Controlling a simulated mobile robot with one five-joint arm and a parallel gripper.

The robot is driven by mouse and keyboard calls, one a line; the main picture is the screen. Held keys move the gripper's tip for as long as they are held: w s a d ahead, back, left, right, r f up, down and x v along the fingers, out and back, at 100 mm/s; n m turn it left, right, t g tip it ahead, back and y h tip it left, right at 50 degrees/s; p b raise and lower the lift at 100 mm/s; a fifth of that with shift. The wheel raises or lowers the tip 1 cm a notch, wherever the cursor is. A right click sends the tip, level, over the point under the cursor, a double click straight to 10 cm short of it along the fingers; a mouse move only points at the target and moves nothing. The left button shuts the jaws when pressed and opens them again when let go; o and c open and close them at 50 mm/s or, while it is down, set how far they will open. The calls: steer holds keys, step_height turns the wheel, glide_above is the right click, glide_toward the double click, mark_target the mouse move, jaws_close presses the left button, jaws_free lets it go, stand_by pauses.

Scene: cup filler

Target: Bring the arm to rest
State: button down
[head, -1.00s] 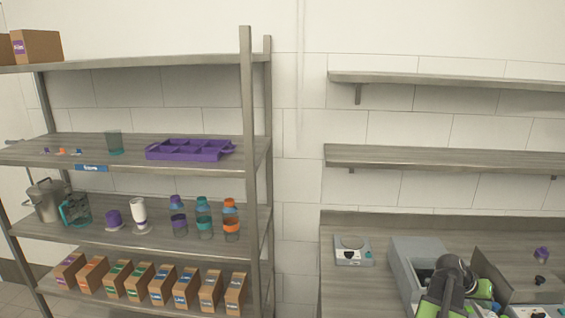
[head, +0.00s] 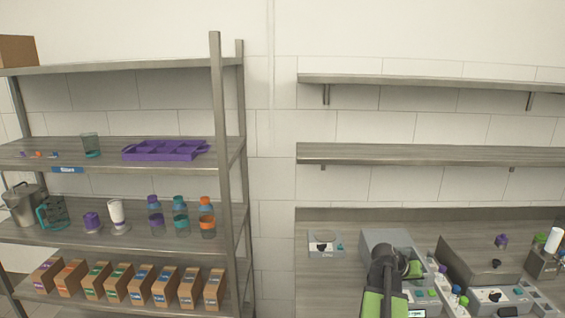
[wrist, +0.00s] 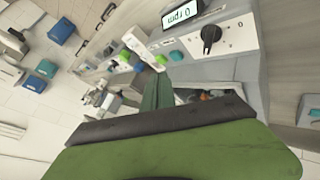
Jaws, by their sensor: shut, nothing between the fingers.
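My arm shows at the bottom right of the head view, green and black, in front of a grey machine (head: 380,240) on the counter. My gripper shows in the wrist view as narrow dark green fingers (wrist: 160,80) beyond the green and black housing. The fingers are together and empty. They point towards a grey machine front with a black dial (wrist: 211,36) and a display reading 0 rpm (wrist: 182,13). Whether they touch anything cannot be told.
The counter also holds a small scale-like device (head: 325,243), a control box (head: 495,298) and a purple-capped piece (head: 502,240). A shelf rack (head: 228,150) with bottles, a purple tray (head: 165,150) and boxes stands at left. The wall shelves (head: 400,153) are bare.

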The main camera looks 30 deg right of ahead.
steer(key=w+a+f+n+t+y, duration=0.1)
steer(key=w+a+f+n+t, duration=0.15)
steer(key=w+a, duration=1.1)
steer(key=w+a+f+n+t+y, duration=0.1)
steer(key=w+a+n+t+y, duration=0.15)
steer(key=w+a, duration=1.1)
steer(key=s+a+f+n+g+y, duration=0.1)
steer(key=s+a+n+y, duration=0.1)
steer(key=a, duration=1.3)
steer(key=s+a+f+n+y, duration=0.1)
steer(key=s+a+f+n, duration=0.15)
steer(key=a, duration=1.25)
steer(key=s+a+n+g+y, duration=0.1)
steer(key=s+a+g+y, duration=0.1)
steer(key=s+a, duration=0.2)
steer(key=shift+s+a+g, duration=0.2)
steer(key=shift+s+g, duration=0.1)
steer(key=shift+s, duration=0.3)
steer(key=shift+d+f+y, duration=0.1)
steer(key=shift+y, duration=0.15)
